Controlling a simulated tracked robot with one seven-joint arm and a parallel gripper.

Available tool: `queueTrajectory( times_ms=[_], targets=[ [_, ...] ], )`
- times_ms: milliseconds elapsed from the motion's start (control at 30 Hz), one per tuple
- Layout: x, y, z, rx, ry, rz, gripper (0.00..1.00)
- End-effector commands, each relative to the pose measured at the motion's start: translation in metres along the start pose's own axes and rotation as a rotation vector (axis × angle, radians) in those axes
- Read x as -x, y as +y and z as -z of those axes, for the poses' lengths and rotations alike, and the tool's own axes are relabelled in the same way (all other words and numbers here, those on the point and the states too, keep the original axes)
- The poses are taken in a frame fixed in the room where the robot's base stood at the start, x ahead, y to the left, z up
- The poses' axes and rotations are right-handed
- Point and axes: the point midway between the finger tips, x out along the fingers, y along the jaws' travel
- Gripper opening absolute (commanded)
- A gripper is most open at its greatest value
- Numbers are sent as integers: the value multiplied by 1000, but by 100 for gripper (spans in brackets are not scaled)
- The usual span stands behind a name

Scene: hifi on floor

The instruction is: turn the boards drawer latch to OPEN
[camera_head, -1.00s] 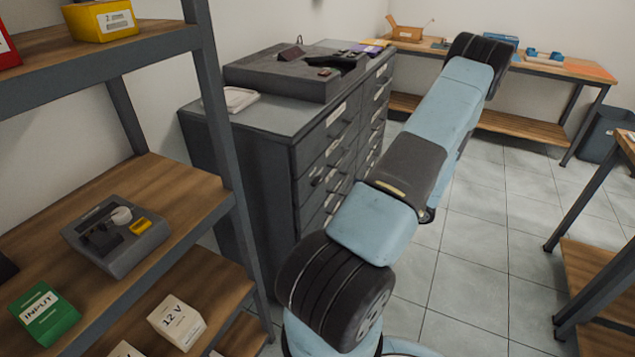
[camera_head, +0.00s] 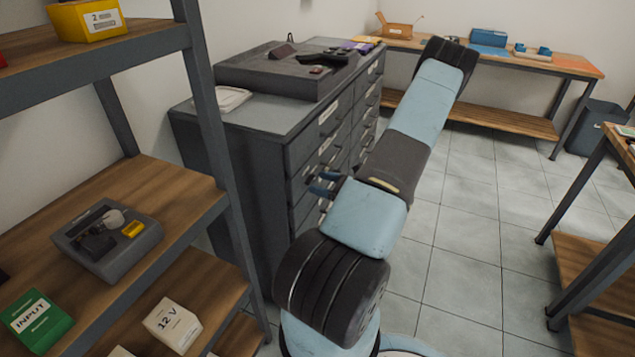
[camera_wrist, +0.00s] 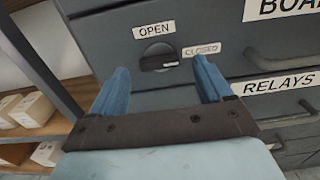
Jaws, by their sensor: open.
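The boards drawer latch (camera_wrist: 159,57) is a round dark knob on the grey drawer front in the wrist view. An OPEN label (camera_wrist: 154,30) is at its upper left and a CLOSED label (camera_wrist: 202,49) at its right. The knob's light mark points right, toward CLOSED. The BOARDS drawer label is cut off at the top right. My gripper (camera_wrist: 156,78) is open in front of the drawer, its two blue fingers either side of the knob in the picture, with nothing between them. It also shows in the head view (camera_head: 322,184), beside the cabinet front; contact cannot be told.
The grey drawer cabinet (camera_head: 245,140) has dark gear on top. A RELAYS drawer (camera_wrist: 280,85) with a handle lies below right of the latch. A wooden shelf rack (camera_head: 160,190) stands close at the left.

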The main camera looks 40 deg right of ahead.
Motion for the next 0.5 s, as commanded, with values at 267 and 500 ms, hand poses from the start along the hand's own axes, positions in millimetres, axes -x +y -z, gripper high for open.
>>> queueTrajectory(
  times_ms=[267, 500],
  targets=[
    [-20, 0, 0, 0, 1, 0, 79],
    [-22, 0, 0, 0, 0, 0, 79]
  ],
)
